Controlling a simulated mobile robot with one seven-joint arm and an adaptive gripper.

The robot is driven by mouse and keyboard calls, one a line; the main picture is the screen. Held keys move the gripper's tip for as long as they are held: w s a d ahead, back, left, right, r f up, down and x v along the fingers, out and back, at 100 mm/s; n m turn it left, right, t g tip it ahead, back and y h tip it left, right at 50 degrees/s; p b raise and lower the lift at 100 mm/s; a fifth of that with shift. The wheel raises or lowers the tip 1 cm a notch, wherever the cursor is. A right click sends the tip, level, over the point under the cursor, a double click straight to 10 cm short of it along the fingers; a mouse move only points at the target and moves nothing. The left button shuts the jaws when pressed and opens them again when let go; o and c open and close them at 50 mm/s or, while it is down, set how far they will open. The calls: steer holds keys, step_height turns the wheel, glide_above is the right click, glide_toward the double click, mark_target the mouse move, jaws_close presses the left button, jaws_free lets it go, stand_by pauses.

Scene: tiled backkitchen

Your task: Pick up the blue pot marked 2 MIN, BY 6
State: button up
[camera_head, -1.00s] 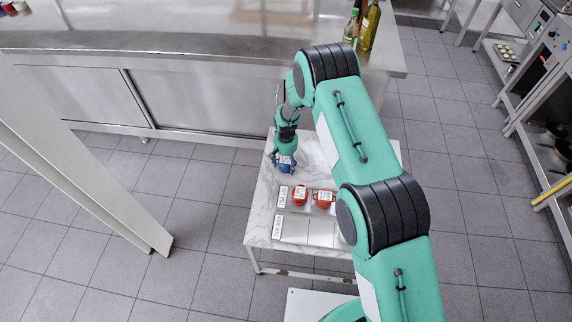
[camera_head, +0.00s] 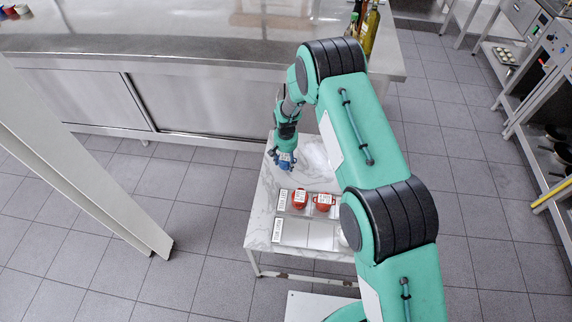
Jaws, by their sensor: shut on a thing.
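The blue pot (camera_head: 286,162) shows just below my gripper (camera_head: 284,156), near the left edge of the marble-topped table (camera_head: 262,215). My gripper points down and is shut on the pot. A pale label shows on the pot, but its writing is too small to read. The fingers and much of the pot are hard to make out at this size. I cannot tell how far the pot is from the table top.
Two red pots (camera_head: 300,198) and (camera_head: 324,201) stand on the labelled upper tray. A lower tray (camera_head: 293,233) lies in front, its right end partly behind my arm. A steel counter (camera_head: 180,40) with bottles (camera_head: 369,30) stands behind the table.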

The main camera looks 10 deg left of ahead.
mark_target(286, 157)
step_height(286, 157, up, 6)
steer(key=shift+f+p, duration=0.15)
steer(key=shift+p, duration=0.25)
stand_by(0.5)
